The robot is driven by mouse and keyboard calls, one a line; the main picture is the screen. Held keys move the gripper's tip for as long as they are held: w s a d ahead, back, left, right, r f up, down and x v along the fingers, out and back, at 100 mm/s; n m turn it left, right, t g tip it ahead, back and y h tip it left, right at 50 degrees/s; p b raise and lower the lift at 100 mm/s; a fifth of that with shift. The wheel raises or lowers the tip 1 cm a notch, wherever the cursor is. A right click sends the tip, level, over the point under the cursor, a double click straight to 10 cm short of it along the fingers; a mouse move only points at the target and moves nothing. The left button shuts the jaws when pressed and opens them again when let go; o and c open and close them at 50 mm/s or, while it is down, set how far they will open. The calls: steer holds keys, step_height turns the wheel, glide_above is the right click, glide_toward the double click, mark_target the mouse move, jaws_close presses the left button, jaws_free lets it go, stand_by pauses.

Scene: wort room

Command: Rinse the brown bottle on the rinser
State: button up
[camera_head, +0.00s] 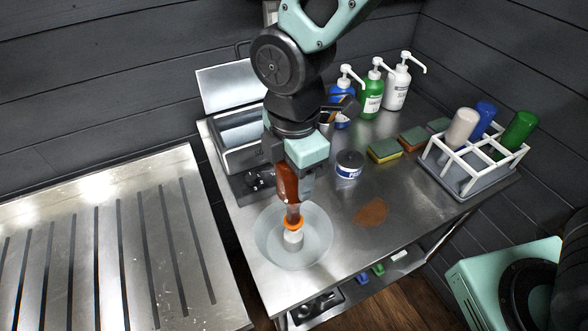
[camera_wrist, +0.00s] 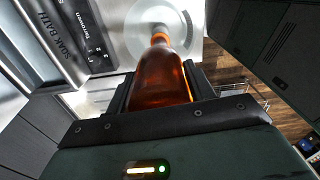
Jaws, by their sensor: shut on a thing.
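The brown bottle (camera_head: 286,184) is upside down in my gripper (camera_head: 297,180), its neck with an orange ring pointing down. In the wrist view the bottle (camera_wrist: 161,77) lies between the two jaws (camera_wrist: 158,90), which are shut on its body. The rinser (camera_head: 294,237) is a round, pale basin with a white central post, at the front left of the steel table. The bottle's mouth is over the post and appears to meet it; whether the post is inside the mouth is hidden. The rinser also shows in the wrist view (camera_wrist: 140,40), beyond the bottle's neck.
A soak bath (camera_head: 240,135) with a raised lid stands left behind my gripper. A small labelled tub (camera_head: 349,164), sponges (camera_head: 384,150) and pump bottles (camera_head: 371,95) are behind right. A white rack (camera_head: 452,160) holds coloured bottles. A brown stain (camera_head: 371,212) lies right of the rinser.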

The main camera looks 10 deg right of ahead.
steer(key=shift+f+b, duration=0.55)
steer(key=shift+f, duration=0.4)
steer(key=shift+r, duration=0.1)
steer(key=shift+r+p, duration=1)
steer(key=shift+f, duration=0.2)
steer(key=shift+f+b, duration=0.7)
steer(key=shift+f, duration=0.15)
steer(key=shift+r, duration=0.15)
steer(key=shift+r+p, duration=0.9)
steer(key=shift+p, duration=0.1)
steer(key=shift+f, duration=0.15)
